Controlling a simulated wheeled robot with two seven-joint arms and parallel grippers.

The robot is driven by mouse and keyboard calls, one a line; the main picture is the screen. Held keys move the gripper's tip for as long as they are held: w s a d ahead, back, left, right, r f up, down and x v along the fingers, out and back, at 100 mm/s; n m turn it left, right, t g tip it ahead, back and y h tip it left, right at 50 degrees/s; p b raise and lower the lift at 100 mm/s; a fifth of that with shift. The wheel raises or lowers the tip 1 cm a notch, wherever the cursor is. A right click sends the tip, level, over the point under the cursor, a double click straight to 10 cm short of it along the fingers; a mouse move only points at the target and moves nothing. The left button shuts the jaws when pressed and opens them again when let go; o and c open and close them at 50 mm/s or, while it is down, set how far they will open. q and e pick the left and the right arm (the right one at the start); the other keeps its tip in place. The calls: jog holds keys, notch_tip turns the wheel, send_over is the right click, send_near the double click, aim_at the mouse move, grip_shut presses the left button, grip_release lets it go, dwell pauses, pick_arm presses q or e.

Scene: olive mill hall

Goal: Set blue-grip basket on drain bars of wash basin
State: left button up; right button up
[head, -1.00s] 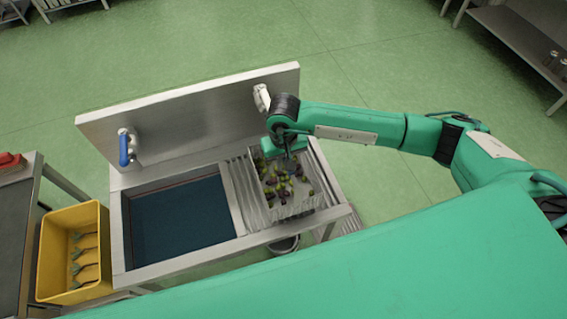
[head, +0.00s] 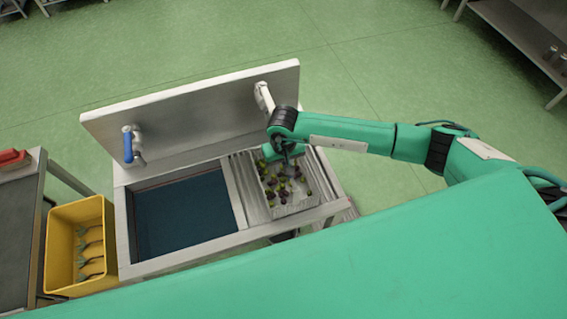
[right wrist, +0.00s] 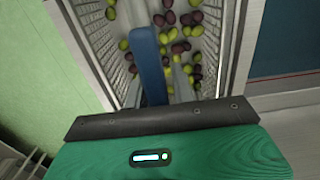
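The blue-grip basket (head: 296,208) is a pale perforated tray of green and dark olives. It is over the ribbed drain bars (head: 248,190) at the right of the steel wash basin (head: 124,225). I cannot tell if its bottom touches the bars. My right gripper (head: 286,156) is at the basket's back part. My left gripper is not in view.
The dark blue sink (head: 180,215) lies left of the bars. A steel backboard (head: 200,112) with a blue-handled tap (head: 128,146) and a white fitting (head: 264,97) stands behind. A yellow crate (head: 53,245) stands left. Green floor is free beyond.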

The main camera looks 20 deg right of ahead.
jog(key=shift+o, duration=0.7)
jog(key=shift+r, duration=0.1)
jog(key=shift+r, duration=0.1)
jog(key=shift+w+r, duration=0.1)
jog(key=shift+r, duration=0.15)
notch_tip(320, 180, up, 10)
jog(key=b, duration=0.5)
jog(key=shift+r, duration=0.75)
